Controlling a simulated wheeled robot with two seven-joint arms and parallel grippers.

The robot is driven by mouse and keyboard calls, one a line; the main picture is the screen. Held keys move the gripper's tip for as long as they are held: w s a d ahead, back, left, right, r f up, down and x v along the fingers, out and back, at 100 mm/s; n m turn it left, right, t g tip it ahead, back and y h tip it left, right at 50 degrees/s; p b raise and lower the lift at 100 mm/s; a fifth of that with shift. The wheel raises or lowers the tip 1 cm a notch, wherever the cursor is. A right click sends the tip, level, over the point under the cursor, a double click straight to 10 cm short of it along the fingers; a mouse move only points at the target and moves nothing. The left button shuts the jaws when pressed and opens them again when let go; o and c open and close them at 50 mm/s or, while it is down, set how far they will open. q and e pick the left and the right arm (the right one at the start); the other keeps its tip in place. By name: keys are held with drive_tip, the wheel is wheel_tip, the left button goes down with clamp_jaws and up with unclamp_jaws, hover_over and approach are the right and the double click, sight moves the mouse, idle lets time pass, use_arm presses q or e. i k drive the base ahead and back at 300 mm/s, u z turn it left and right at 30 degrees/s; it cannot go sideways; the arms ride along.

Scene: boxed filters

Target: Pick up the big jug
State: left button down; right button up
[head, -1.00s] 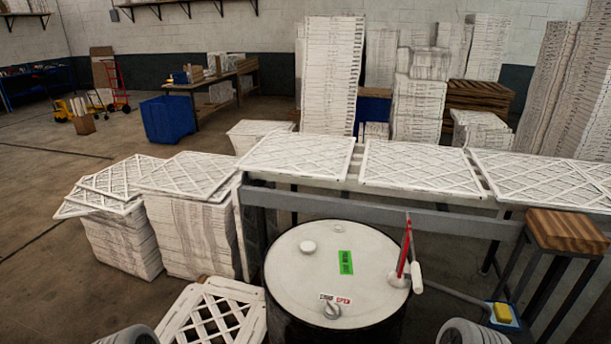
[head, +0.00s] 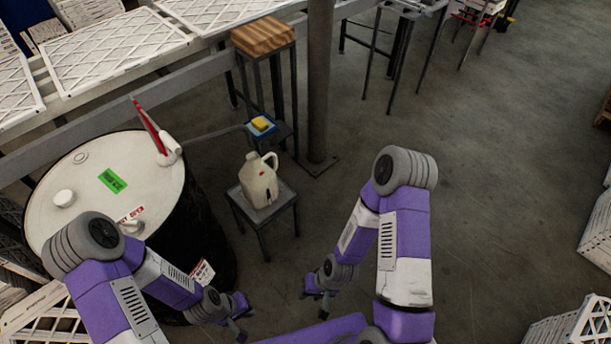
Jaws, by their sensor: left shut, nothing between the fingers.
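The big jug (head: 259,183) is cream-coloured with a handle at its top right. It stands upright on a small grey stool (head: 270,210) right of the drum. My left gripper (head: 239,330) is low, at the foot of the drum, nearer to me than the stool. It is shut and empty, apart from the jug. My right gripper (head: 322,300) hangs low, to the right of and nearer than the stool, also apart from the jug. Its fingers are small and dark, and I cannot tell their opening.
A large drum (head: 140,180) with a white lid and red-handled pump stands left of the stool. Behind are a wooden-topped stand (head: 262,38), a small blue tray (head: 261,124) with a yellow block, and a post (head: 319,80).

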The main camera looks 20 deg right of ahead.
sight(258, 181)
drive_tip(key=z, duration=1.5)
drive_tip(key=i, duration=1.95)
drive_tip(key=u, duration=3.4)
drive_tip(key=i, duration=0.5)
drive_tip(key=u, duration=0.05)
